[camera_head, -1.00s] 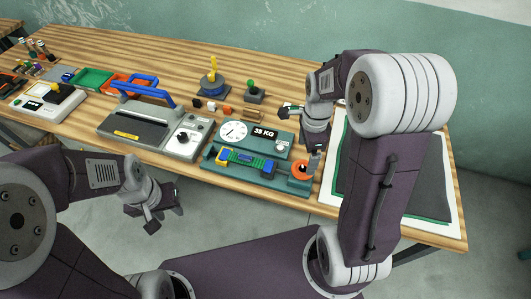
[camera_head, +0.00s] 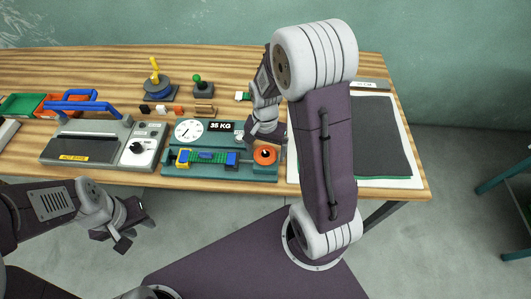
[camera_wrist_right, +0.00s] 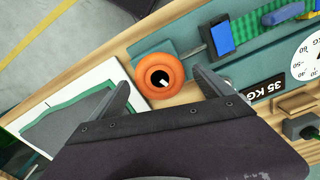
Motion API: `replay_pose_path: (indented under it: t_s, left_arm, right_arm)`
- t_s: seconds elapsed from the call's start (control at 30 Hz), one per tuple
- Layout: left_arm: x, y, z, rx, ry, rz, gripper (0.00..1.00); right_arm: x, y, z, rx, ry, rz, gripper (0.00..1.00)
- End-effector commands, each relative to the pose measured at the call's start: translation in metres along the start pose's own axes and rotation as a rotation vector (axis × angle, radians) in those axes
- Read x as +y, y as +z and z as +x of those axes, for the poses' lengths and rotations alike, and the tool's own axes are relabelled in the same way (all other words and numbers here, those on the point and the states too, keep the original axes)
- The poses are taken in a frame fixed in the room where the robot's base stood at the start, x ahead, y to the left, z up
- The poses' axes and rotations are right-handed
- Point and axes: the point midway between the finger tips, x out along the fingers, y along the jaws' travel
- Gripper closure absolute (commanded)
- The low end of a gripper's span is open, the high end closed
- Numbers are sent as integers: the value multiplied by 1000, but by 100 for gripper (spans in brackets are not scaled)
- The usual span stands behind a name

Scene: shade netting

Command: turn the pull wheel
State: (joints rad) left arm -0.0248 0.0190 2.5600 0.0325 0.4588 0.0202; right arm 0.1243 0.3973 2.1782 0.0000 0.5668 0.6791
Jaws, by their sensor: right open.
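The orange pull wheel (camera_head: 265,155) sits at the right end of the teal tester (camera_head: 182,170), which has a round dial and a 35 KG display. The wheel also shows in the right wrist view (camera_wrist_right: 160,77), with a dark hole in its middle. My right gripper (camera_head: 264,134) is above the wheel in the head view. In the right wrist view its two fingers (camera_wrist_right: 160,90) are spread, one on each side of the wheel, and I cannot tell whether they touch it. My left gripper (camera_head: 128,225) hangs empty in front of the table; its fingers look apart.
A green net strip (camera_head: 208,156) lies between blue clamps on the tester. A sealer with a blue handle (camera_head: 82,148) stands to the left. Dark sheets on white (camera_head: 383,140) lie to the right. A yellow-handled device (camera_head: 156,85) and a green-knobbed one (camera_head: 201,87) stand behind.

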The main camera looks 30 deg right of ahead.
Motion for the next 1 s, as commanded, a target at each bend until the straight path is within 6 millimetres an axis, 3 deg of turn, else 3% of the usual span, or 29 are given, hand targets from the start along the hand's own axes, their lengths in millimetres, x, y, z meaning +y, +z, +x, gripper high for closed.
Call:
replay_pose_path:
  t_s: [0.13, 0.4, 0.43, 0.6, 0.67, 1.0]
  left_arm:
    - [0, 0, 1, 0, 0, 0, 64]
    - [0, 0, 1, 0, 0, 0, 64]
    - [0, 0, 1, 0, 0, 0, 64]
    - [0, 0, 1, 0, 0, 0, 64]
    - [0, 0, 1, 0, 0, 0, 64]
    - [0, -1, -10, 0, 0, 0, 64]
  right_arm:
    - [0, 0, 17, -2, 2, 1, 9]
    - [0, 0, 20, 1, -1, 1, 9]
    - [0, 0, 20, 1, -1, 1, 12]
    - [0, 0, 20, 1, -1, 1, 59]
    - [0, 0, 20, 1, -1, 1, 72]
    - [0, 0, 19, 1, 0, 224, 71]
